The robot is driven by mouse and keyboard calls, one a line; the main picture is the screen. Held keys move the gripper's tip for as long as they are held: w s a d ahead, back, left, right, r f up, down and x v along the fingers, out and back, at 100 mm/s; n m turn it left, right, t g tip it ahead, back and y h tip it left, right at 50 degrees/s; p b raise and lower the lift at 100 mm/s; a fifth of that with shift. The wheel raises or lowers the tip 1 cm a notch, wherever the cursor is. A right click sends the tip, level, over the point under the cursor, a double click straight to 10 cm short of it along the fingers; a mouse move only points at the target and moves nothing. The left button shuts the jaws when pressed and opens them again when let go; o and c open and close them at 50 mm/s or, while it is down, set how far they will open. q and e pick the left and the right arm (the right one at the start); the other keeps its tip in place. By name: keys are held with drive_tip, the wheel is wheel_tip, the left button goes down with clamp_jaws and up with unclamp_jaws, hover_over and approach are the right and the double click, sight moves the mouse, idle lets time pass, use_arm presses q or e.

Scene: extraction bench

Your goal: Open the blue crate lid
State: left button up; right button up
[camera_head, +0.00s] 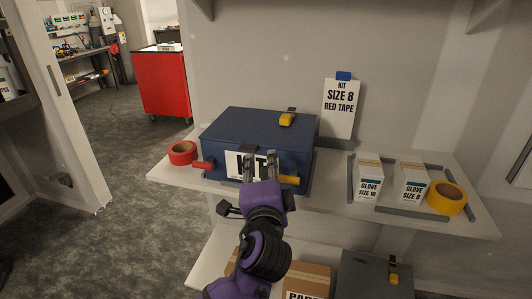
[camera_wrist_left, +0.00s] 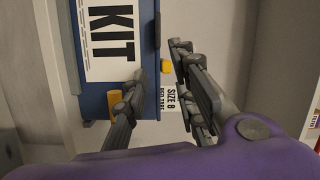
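The blue crate (camera_head: 222,153) stands on the upper shelf with its lid (camera_head: 250,122) down. A white KIT label is on its front, partly hidden by my gripper; it shows large in the left wrist view (camera_wrist_left: 108,40). My left gripper (camera_head: 259,154) is in front of the crate, at the label's height near the lid's front edge. In the left wrist view its fingers (camera_wrist_left: 160,60) are apart with nothing held between them. Whether a finger touches the crate, I cannot tell. My right gripper is not in view.
A yellow piece (camera_head: 287,120) sits on the lid. A red handle (camera_head: 203,165) and a yellow one (camera_head: 289,180) show at the front. Red tape (camera_head: 183,153) lies left, glove boxes (camera_head: 369,181) right. A sign (camera_head: 341,108) stands behind.

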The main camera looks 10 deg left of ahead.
sight(248, 151)
use_arm(q)
drive_tip(key=shift+m+g+y, duration=0.4)
drive_tip(key=shift+m+y, duration=0.3)
drive_tip(key=shift+y, duration=0.1)
drive_tip(key=w+a, duration=0.5)
drive_tip(key=shift+w+p, duration=0.15)
drive_tip(key=shift+p, duration=0.15)
drive_tip(key=shift+w+a+f, duration=0.1)
drive_tip(key=shift+w+a, duration=0.1)
drive_tip(key=shift+w, duration=0.25)
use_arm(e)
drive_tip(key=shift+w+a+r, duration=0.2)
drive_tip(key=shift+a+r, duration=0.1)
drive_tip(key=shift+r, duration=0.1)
use_arm(q)
clamp_jaws()
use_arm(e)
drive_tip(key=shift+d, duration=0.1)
